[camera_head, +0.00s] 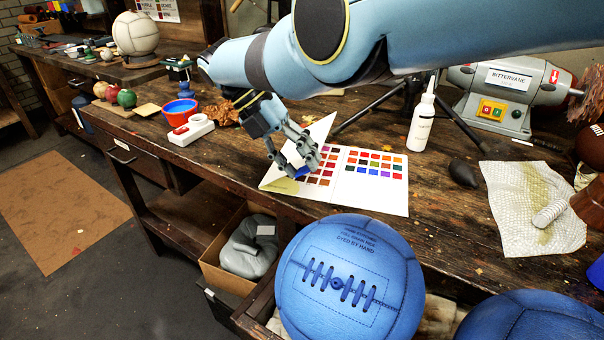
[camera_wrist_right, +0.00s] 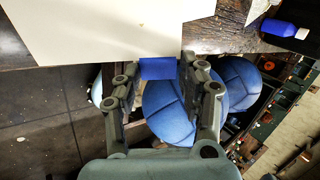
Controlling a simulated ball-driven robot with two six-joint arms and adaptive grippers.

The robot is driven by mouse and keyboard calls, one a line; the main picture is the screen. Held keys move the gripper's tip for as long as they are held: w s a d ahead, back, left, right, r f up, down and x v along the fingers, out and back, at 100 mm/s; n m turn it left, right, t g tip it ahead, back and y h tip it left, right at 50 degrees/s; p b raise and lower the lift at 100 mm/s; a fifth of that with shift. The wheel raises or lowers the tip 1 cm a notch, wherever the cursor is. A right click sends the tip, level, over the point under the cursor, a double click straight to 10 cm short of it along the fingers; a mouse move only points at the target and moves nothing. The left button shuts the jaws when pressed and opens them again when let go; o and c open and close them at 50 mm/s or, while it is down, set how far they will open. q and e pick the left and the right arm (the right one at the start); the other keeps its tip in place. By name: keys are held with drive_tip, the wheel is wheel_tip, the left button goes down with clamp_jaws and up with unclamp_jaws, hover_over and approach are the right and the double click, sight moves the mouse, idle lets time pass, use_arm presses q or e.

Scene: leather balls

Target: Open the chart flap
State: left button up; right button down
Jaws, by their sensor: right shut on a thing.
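The colour chart (camera_head: 369,195) lies on the workbench as a white card with rows of coloured squares. Its pale flap (camera_head: 322,128) stands tilted up at the left, partly hidden behind my right gripper. A blue tab (camera_wrist_right: 158,69) sits at the flap's edge; the flap (camera_wrist_right: 100,30) shows as a plain white sheet in the right wrist view. My right gripper (camera_head: 301,168) comes in from the upper right and is shut on the blue tab, with a finger on each side. My left gripper is not in view.
A blue laced ball (camera_head: 350,275) stands in front of the bench edge. A white bottle (camera_head: 422,122) and a grinder (camera_head: 510,92) stand behind and right of the chart. A stained cloth (camera_head: 520,190) lies right. A red-blue bowl (camera_head: 180,109) stands left.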

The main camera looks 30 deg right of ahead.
drive_tip(key=shift+a, duration=0.25)
drive_tip(key=c, duration=1.2)
unclamp_jaws()
drive_tip(key=o, duration=0.4)
drive_tip(key=shift+w+f, duration=0.1)
drive_tip(key=shift+w, duration=0.05)
drive_tip(key=shift+d, duration=0.1)
